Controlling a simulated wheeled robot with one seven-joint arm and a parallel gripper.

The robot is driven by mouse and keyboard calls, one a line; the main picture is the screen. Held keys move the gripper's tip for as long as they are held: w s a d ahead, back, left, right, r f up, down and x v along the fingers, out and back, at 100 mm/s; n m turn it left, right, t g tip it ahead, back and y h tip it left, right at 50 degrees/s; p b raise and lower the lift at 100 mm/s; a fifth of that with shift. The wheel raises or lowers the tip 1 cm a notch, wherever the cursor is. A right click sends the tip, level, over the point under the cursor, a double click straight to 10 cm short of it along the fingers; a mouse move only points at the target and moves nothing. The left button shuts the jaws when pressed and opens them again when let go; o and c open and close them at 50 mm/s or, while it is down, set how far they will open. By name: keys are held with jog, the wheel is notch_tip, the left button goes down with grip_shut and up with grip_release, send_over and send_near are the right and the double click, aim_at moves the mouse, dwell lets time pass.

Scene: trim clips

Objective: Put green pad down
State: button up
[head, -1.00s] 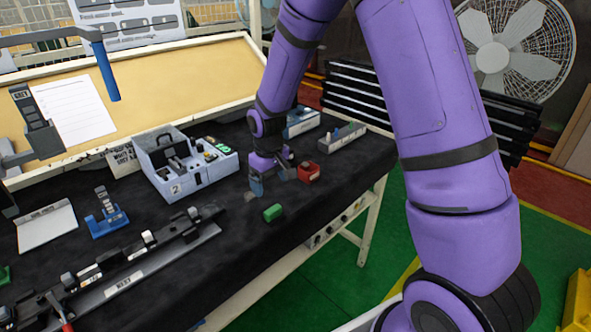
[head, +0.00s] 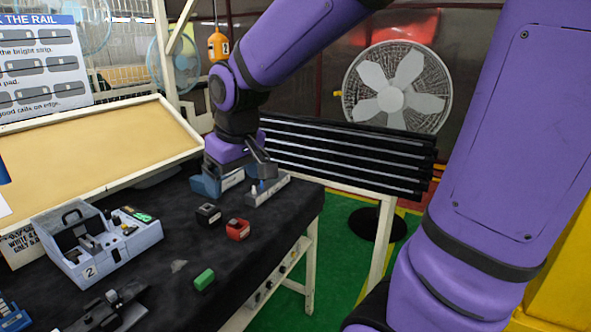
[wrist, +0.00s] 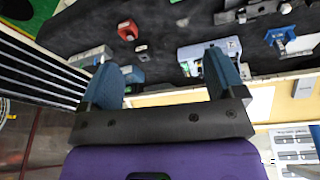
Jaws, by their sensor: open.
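A small green block (head: 204,279), which looks like the green pad, lies on the black cloth near the table's front edge in the head view. Nothing touches it. My gripper (head: 238,168) is raised over the far right end of the table, well apart from the green block; its fingertips are hard to make out there. In the wrist view my gripper (wrist: 168,75) is open, with two blue-grey fingers spread wide and nothing between them.
A black block (head: 208,215) and a red block (head: 238,229) stand on the cloth. A grey-white box (head: 95,248) marked 2 is at left. A low grey holder (head: 267,190) lies at the far end. Open cloth surrounds the green block.

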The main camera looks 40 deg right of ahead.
jog(key=s+d+r+t, duration=0.1)
jog(key=s+r, duration=0.1)
jog(key=s, duration=0.5)
jog(key=s+d+r+m+t, duration=0.1)
jog(key=s+r, duration=0.2)
jog(key=s, duration=0.5)
jog(key=shift+r, duration=0.35)
dwell(0.3)
